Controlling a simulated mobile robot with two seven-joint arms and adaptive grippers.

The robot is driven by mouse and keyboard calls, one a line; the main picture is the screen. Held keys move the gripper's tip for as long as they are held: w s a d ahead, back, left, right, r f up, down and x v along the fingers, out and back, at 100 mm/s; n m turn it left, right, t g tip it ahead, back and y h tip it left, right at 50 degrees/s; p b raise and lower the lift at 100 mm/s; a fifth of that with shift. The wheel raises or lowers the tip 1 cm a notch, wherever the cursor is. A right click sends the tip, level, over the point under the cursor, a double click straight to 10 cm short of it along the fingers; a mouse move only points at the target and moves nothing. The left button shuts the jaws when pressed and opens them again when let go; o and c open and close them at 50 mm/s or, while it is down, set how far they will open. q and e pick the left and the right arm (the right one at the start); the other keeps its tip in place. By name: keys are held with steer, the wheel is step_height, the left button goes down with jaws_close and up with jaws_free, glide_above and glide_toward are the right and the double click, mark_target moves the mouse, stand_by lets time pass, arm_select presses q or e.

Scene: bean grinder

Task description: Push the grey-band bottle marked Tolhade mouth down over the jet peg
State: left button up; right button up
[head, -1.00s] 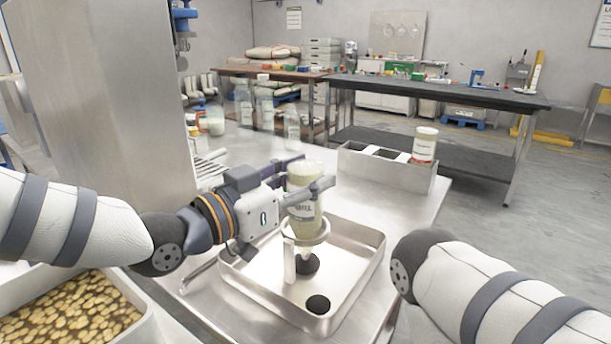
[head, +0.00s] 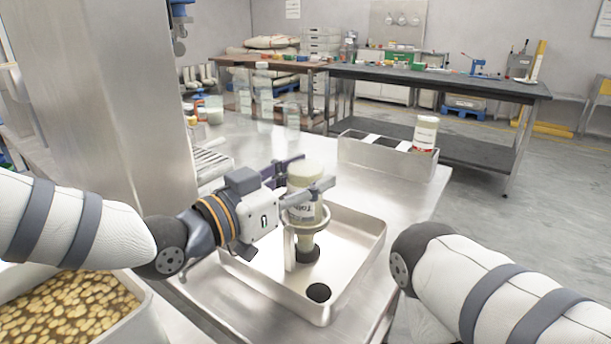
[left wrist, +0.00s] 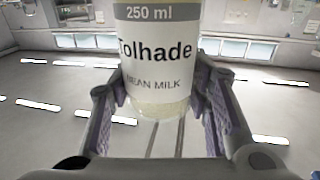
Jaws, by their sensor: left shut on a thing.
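The Tolhade bottle (head: 304,201) is mouth down, its body inside a metal ring holder (head: 323,222) over a steel tray (head: 377,250). The left wrist view shows its "Tolhade" bean milk label (left wrist: 156,52) and grey 250 ml band. My left gripper (head: 303,188) is shut on the bottle from the left, with a finger on each side. The bottle's lower end is above a dark round base (head: 309,257) in the tray; I see no peg apart from this, and cannot tell whether the mouth touches it. My right gripper is out of view.
A second dark disc (head: 319,292) lies nearer in the tray. A tub of soaked beans (head: 70,305) is front left. Clear bottles stand at the back of the table.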

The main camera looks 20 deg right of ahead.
arm_select(q)
steer(key=o, duration=1.5)
steer(key=shift+o, duration=0.2)
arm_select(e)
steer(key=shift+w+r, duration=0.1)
arm_select(q)
steer(key=shift+s+a+r+p, duration=0.2)
steer(key=shift+s+a+p, duration=0.15)
steer(key=shift+a, duration=0.3)
steer(key=shift+p+v, duration=0.7)
steer(key=shift+v, duration=2.05)
steer(key=shift+f, duration=0.2)
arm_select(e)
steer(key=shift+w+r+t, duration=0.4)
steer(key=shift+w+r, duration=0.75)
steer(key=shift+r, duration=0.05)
